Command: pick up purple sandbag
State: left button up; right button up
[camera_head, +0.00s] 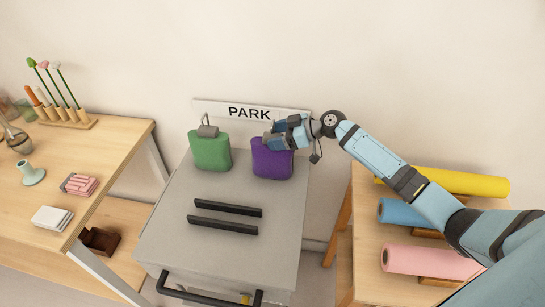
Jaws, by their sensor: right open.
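The purple sandbag (271,163) stands on the back right of a grey cabinet top (180,225), in front of the PARK sign. My right arm reaches in from the right, and my right gripper (272,138) is at the top of the purple sandbag. The gripper is open. It covers the sandbag's upper edge and any handle there, and I cannot tell whether it touches the bag. A green sandbag (209,151) with a grey handle stands to the left, apart from the purple one. My left gripper is not in view.
Two black bars (224,216) lie across the middle of the cabinet top. A wooden table (110,150) with small items stands at the left. At the right, a wooden stand holds yellow (470,183), blue and pink (425,262) rolls. The wall is close behind.

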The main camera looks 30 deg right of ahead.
grip_shut()
jog(key=shift+r, duration=0.1)
dwell(0.3)
jog(key=shift+r, duration=0.1)
